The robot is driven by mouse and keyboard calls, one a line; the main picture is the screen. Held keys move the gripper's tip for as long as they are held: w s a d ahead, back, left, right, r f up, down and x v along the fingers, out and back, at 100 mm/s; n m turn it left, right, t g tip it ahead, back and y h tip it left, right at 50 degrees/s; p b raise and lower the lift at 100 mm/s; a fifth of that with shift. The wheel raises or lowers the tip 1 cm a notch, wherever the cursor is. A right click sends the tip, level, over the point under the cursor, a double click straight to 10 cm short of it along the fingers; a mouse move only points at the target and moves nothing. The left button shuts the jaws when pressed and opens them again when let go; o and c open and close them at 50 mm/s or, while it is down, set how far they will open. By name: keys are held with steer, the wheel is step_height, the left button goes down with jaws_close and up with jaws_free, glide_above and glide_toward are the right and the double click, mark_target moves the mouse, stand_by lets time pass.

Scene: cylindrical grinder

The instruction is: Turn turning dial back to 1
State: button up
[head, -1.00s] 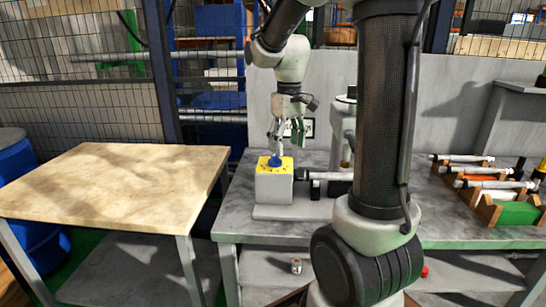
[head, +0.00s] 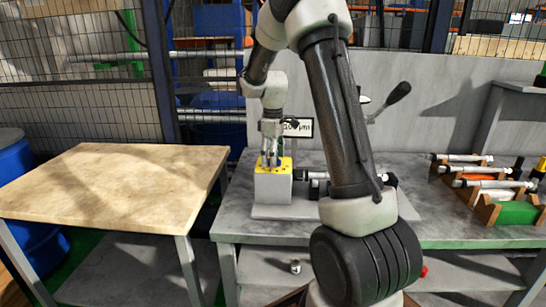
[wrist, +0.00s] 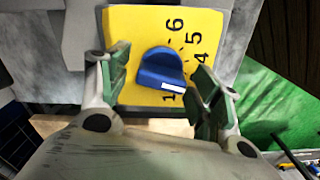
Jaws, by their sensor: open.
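The turning dial is a blue knob (wrist: 160,66) with a white mark on its lower edge, set on a yellow plate (wrist: 132,22) numbered around the knob. The white mark lies just right of the 1; figures between 1 and 4 are hidden by the right finger. In the head view my gripper (head: 271,158) is low over the yellow-topped block (head: 272,187).
The block stands on the grey machine bench (head: 245,225), with shafts and a lever handle (head: 398,92) to its right. A wooden table (head: 110,185) is at the left. Racks of shafts (head: 480,190) stand at the right.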

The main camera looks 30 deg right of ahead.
steer(key=shift+f, duration=0.1)
steer(key=c, duration=1)
steer(key=shift+m, duration=0.3)
steer(key=m, duration=0.5)
steer(key=shift+d+m, duration=0.1)
steer(key=shift+m, duration=0.2)
steer(key=m, duration=0.5)
steer(key=shift+m, duration=0.3)
steer(key=o, duration=1)
